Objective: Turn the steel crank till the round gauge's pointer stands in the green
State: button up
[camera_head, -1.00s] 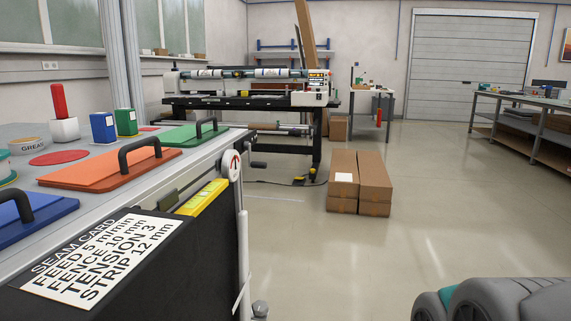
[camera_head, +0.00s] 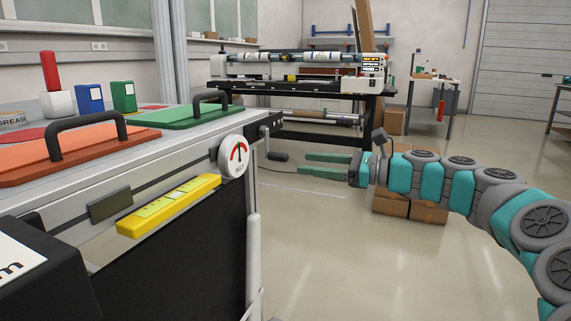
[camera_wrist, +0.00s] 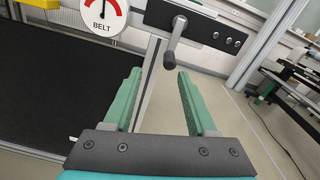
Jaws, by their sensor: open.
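The round white gauge (camera_head: 233,157), marked BELT in the wrist view (camera_wrist: 103,16), sits on the bench's front edge. My gripper (camera_head: 304,163) is open and empty, right of the crank. In the wrist view its green fingers (camera_wrist: 159,76) point toward the crank, the grip just beyond and between their tips, apparently untouched.
A yellow level-like bar (camera_head: 168,205) and a dark block (camera_head: 109,205) are on the bench front left of the gauge. Orange (camera_head: 100,150) and green (camera_head: 185,112) handled panels lie on top. Cardboard boxes (camera_head: 428,212) stand behind my arm. Floor before the bench is clear.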

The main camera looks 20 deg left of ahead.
aim_at(285, 158)
jog(key=shift+m, duration=0.4)
jog(key=a, duration=0.2)
jog(key=w+a, duration=0.1)
jog(key=a, duration=0.2)
jog(key=w+a, duration=0.1)
jog(key=a, duration=0.1)
jog(key=shift+a+f, duration=0.1)
jog(key=shift+a, duration=0.15)
jog(key=shift+c, duration=0.4)
grip_shut()
